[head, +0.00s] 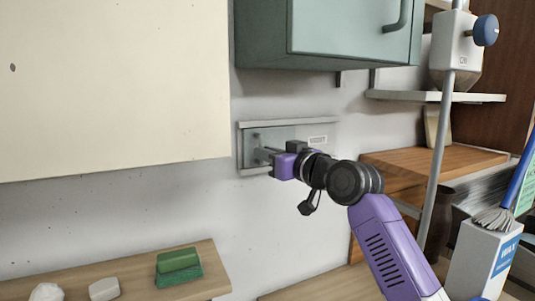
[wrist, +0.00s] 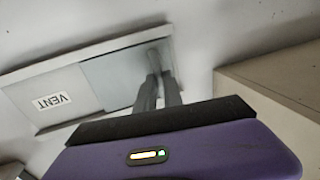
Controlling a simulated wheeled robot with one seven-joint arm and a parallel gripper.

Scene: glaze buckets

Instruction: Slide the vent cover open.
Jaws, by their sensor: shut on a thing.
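The vent cover (head: 272,134) is a flat grey-blue panel in a pale wall frame with rails along top and bottom. It sits at the left end of the frame in the head view, and a lighter part with the VENT label (head: 318,140) lies to its right. In the wrist view the cover (wrist: 112,78) appears turned over, with the label (wrist: 50,100) at left. My gripper (head: 262,154) is at the cover's left part, its fingers (wrist: 158,82) shut on the small handle (wrist: 152,52), which they mostly hide. My wrist hides the lower right of the frame.
A green wall cabinet (head: 340,30) hangs just above the vent, and a cream panel (head: 110,85) is at the left. A wooden shelf (head: 210,265) with green and white blocks is below left. A metal post (head: 437,150) stands at right. Bare wall surrounds the vent.

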